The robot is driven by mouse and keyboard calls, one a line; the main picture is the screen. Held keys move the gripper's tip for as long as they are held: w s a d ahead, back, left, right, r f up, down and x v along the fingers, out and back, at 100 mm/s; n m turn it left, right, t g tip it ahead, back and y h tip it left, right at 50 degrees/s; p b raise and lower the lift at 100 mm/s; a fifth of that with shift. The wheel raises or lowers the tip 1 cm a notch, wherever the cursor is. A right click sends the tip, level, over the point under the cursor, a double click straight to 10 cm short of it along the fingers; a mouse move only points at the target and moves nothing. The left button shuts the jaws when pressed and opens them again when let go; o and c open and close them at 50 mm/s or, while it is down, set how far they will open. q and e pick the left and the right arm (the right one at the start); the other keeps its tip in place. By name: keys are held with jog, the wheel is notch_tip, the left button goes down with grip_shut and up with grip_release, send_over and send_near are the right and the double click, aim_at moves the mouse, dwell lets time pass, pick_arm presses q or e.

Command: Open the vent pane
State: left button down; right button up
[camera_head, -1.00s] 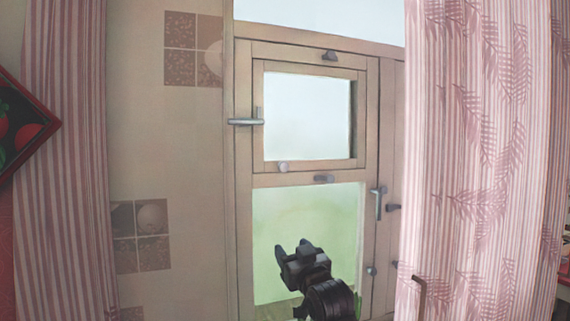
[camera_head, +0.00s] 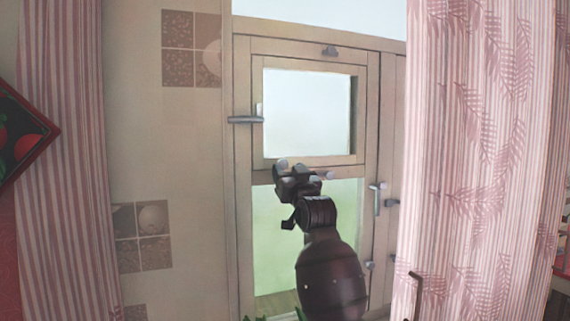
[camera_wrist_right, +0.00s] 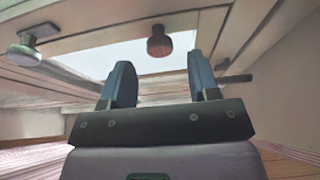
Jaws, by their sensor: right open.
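The vent pane is the small upper pane in a wooden frame (camera_head: 308,161) within the larger window; it looks shut. My right gripper (camera_head: 292,176) is just below this knob, in front of the rail. In the right wrist view my fingers (camera_wrist_right: 162,82) are apart and empty, with a round brown knob (camera_wrist_right: 159,42) ahead of the gap between them. I cannot tell whether they touch it. My left gripper is not in view.
A turn catch (camera_head: 326,176) lies just right of my right gripper. A vertical handle (camera_head: 377,198) is on the window's right side. Pink curtains hang at the right (camera_head: 480,160) and left (camera_head: 62,150). A tiled wall (camera_head: 165,130) is left of the window.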

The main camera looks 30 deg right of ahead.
jog(key=shift+x, duration=1.45)
jog(key=shift+c, duration=0.4)
grip_shut()
